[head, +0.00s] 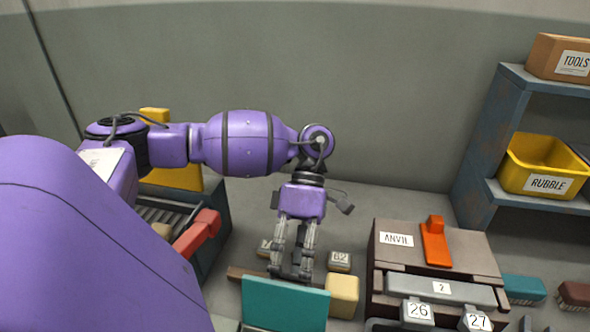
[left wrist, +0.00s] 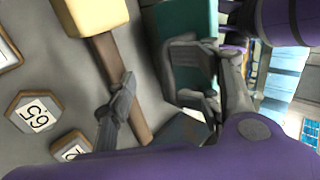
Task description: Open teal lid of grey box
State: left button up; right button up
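The teal lid (head: 285,303) is at the bottom middle of the head view, a flat panel with its broad face toward me. It looks raised, but its angle is hard to tell. The grey box is mostly cut off by the picture's lower edge. My left gripper (head: 290,272) points down just behind the lid's top edge, fingers apart. In the left wrist view the lid (left wrist: 186,20) shows beside one finger of the open gripper (left wrist: 150,85); contact is unclear. Nothing is clearly held. My right gripper is not in view.
A mallet with a yellow head (head: 342,296) and wooden handle (left wrist: 118,75) lies behind the lid. A labelled block (head: 339,261) is near. The anvil box (head: 388,257) with an orange piece (head: 435,245) stands right. A shelf with a yellow rubble bin (head: 540,165) is far right.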

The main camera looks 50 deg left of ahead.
pick_arm(q)
jog(key=shift+w+a, duration=0.1)
jog(key=shift+w, duration=0.1)
dwell(0.6)
jog(key=v, duration=1.2)
jog(key=shift+r, duration=0.25)
